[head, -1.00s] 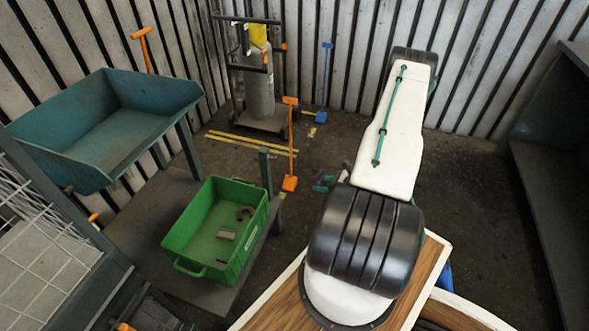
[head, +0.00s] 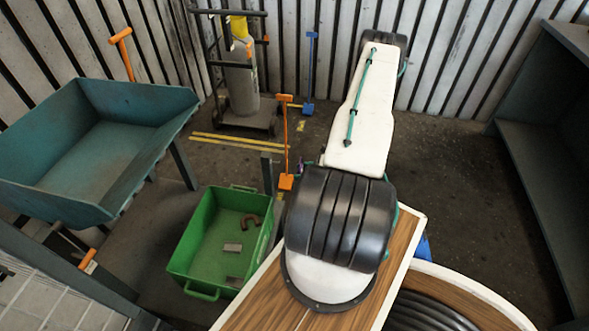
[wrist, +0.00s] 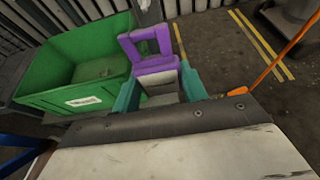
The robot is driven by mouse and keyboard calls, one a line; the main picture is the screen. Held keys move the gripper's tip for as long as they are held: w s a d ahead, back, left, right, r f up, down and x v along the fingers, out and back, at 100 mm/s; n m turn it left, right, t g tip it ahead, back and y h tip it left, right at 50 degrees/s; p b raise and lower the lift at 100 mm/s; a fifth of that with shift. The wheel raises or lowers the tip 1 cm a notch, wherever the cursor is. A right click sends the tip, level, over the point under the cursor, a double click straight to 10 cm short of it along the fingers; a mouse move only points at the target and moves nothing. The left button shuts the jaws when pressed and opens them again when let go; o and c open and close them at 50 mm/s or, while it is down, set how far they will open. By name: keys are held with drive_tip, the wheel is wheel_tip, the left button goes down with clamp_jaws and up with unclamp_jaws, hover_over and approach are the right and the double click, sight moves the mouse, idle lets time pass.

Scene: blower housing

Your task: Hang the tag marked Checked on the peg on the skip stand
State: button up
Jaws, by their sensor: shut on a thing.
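My gripper (wrist: 160,88) is shut on a purple-framed tag (wrist: 155,64) in the wrist view. Its teal fingers sit on either side of the tag's grey lower part. The tag's open purple loop points up and away from the gripper. No lettering on it is readable. In the head view my arm hides most of the gripper; a small purple bit (head: 301,165) shows beside it. The teal skip (head: 95,150) stands on dark legs at the left. I cannot make out the peg for certain. A pale upright (wrist: 148,12) shows just beyond the loop in the wrist view.
A green crate (head: 188,245) holding a few small items stands left of my arm, with a dark post (head: 267,172) beside it. Behind are an orange-handled tool (head: 286,140) and a cylinder trolley (head: 243,85). Bare floor (head: 440,170) lies to the right.

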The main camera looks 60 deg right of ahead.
drive_tip(key=shift+w+a+f, duration=0.1)
drive_tip(key=shift+w+a, duration=0.5)
drive_tip(key=shift+w, duration=0.65)
drive_tip(key=shift+w+a+f, duration=0.15)
drive_tip(key=shift+w+a, duration=0.4)
drive_tip(key=shift+w, duration=0.75)
drive_tip(key=shift+w+a+f, duration=0.1)
drive_tip(key=shift+w+a, duration=0.5)
drive_tip(key=shift+w, duration=0.65)
drive_tip(key=shift+w+a+f, duration=0.25)
drive_tip(key=shift+w+f, duration=0.05)
drive_tip(key=shift+w, duration=0.3)
drive_tip(key=o, duration=1.1)
drive_tip(key=v, duration=0.7)
drive_tip(key=shift+s, duration=0.35)
drive_tip(key=shift+d, duration=0.15)
